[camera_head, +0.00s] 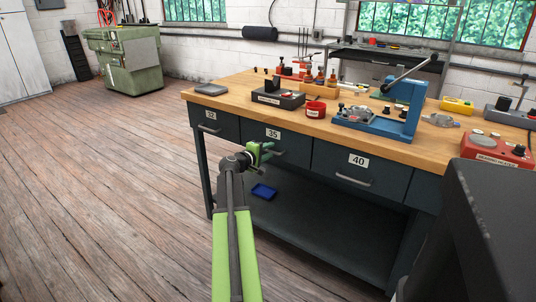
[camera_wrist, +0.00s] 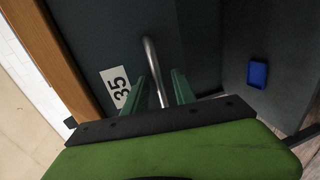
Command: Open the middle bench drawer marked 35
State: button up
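The drawer marked 35 (camera_head: 290,140) is the middle one of the bench front and looks flush with its neighbours. Its white label (camera_head: 273,134) also shows turned sideways in the wrist view (camera_wrist: 116,86). Its grey bar handle (camera_wrist: 152,58) runs between the two green fingers of my gripper (camera_wrist: 162,72). The fingers stand apart, one on each side of the handle, with a visible gap. I cannot tell whether either touches it. In the head view my gripper (camera_head: 262,150) is at the drawer front and hides part of the handle.
Drawer 32 (camera_head: 222,125) is on the left and drawer 40 (camera_head: 345,180) on the right, both shut. A blue tray (camera_head: 263,191) lies on the lower shelf (camera_head: 300,225). The wooden benchtop (camera_head: 235,96) holds tools and parts. The floor (camera_head: 110,170) at left is clear.

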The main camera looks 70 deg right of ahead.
grip_shut()
dwell(1.4)
